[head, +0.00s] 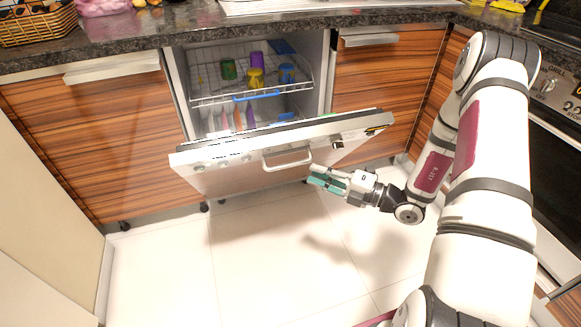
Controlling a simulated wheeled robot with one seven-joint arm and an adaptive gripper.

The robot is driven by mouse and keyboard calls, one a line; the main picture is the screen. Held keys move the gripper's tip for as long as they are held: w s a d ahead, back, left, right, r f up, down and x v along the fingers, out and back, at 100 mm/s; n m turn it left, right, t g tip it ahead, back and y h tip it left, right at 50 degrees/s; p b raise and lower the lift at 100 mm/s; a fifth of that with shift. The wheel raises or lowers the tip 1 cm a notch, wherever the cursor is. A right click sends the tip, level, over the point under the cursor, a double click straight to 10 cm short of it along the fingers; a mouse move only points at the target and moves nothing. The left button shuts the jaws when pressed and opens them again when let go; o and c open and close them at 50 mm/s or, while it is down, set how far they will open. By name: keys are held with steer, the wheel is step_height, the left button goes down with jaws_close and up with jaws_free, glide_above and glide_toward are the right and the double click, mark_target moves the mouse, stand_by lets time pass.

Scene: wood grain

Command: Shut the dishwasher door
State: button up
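The dishwasher door (235,176) is white with a bar handle (287,160) and a row of knobs along its top edge. It hangs partly open, tilted outward from the dishwasher (315,60) under the counter. My gripper (318,178), with teal finger pads, is in front of the door, just right of and slightly below the handle. I cannot tell whether it touches the door. The view does not clearly show whether its fingers are apart. The lower part of the door's front is in shadow.
Inside the dishwasher, an upper rack (215,92) holds several coloured cups, with plates (225,120) below. Wood-grain cabinets (95,130) flank it. An oven (545,140) stands at the right. The tiled floor (265,260) in front is clear.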

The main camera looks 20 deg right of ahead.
mark_target(294, 165)
steer(key=b+x, duration=0.2)
steer(key=x, duration=0.6)
steer(key=shift+w+a, duration=0.2)
steer(key=shift+c, duration=0.6)
jaws_close()
